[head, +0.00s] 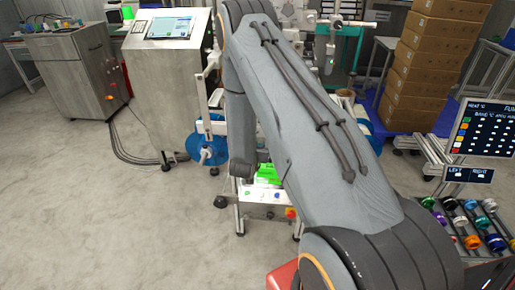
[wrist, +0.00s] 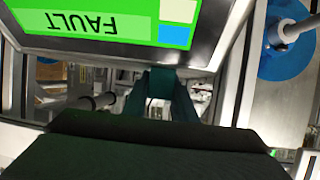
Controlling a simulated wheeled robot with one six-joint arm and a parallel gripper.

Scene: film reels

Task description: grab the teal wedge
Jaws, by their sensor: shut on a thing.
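In the wrist view, my gripper (wrist: 161,98) reaches up from the dark body at the bottom edge. Its two dark fingers are closed on the teal wedge (wrist: 162,82), a small dark teal block between the fingertips. The wedge is in shadow and its full shape cannot be told. Its upper edge lies just below the dark frame of a screen in the picture. In the head view my own arm covers the middle, and I see neither the gripper nor the wedge there.
A green screen reading FAULT (wrist: 90,20) fills the top of the wrist view, close by. A blue reel (wrist: 285,50) is at its right. In the head view, a steel console (head: 170,85) stands left, stacked boxes (head: 430,65) back right, and coloured spools (head: 470,222) right. Left floor is clear.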

